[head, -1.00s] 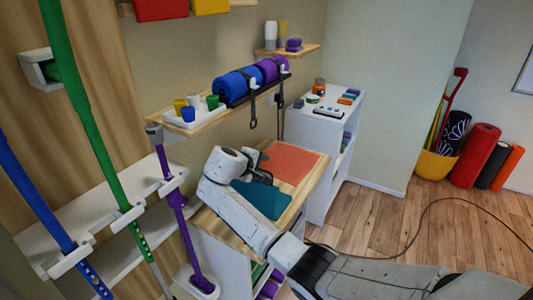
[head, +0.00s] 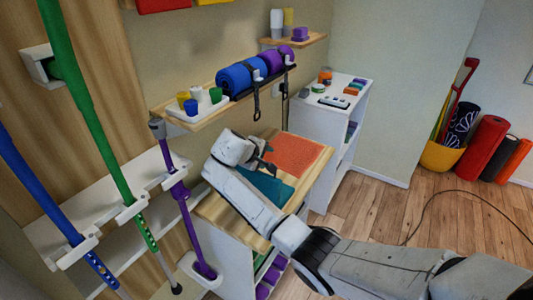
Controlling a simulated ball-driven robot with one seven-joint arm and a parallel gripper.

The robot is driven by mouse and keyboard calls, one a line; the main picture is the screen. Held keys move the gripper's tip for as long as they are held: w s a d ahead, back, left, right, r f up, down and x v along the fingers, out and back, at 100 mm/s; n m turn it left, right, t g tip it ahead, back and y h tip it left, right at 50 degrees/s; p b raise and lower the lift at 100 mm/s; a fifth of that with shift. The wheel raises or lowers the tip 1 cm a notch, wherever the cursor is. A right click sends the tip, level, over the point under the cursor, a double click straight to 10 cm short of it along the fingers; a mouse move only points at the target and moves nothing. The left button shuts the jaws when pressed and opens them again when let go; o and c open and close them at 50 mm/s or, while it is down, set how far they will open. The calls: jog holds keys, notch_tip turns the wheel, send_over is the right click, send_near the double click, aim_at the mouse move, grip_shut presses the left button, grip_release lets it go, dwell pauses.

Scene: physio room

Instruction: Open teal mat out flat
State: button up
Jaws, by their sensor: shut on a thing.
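The teal mat (head: 268,187) lies on the wooden top of a low cabinet, partly hidden behind my white arm. An orange-red mat (head: 298,153) lies flat beyond it on the same top. My gripper (head: 268,162) shows as a small dark shape past my wrist, by the teal mat's far edge and the orange-red mat's left side. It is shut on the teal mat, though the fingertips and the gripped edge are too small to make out. My arm hides the mat's near left part, so I cannot tell how it is folded there.
A wall shelf above holds a white tray (head: 197,109) with cups, a blue roll (head: 238,77) and a purple roll, with dark straps hanging down. Upright poles (head: 186,205) stand at left. A white cabinet (head: 319,124) stands behind.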

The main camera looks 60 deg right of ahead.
jog(key=shift+p+v, duration=1.35)
jog(key=shift+v, duration=0.65)
jog(key=a+r+p, duration=0.3)
jog(key=a+p, duration=0.1)
jog(key=a, duration=0.2)
jog(key=shift+s+a+f, duration=0.15)
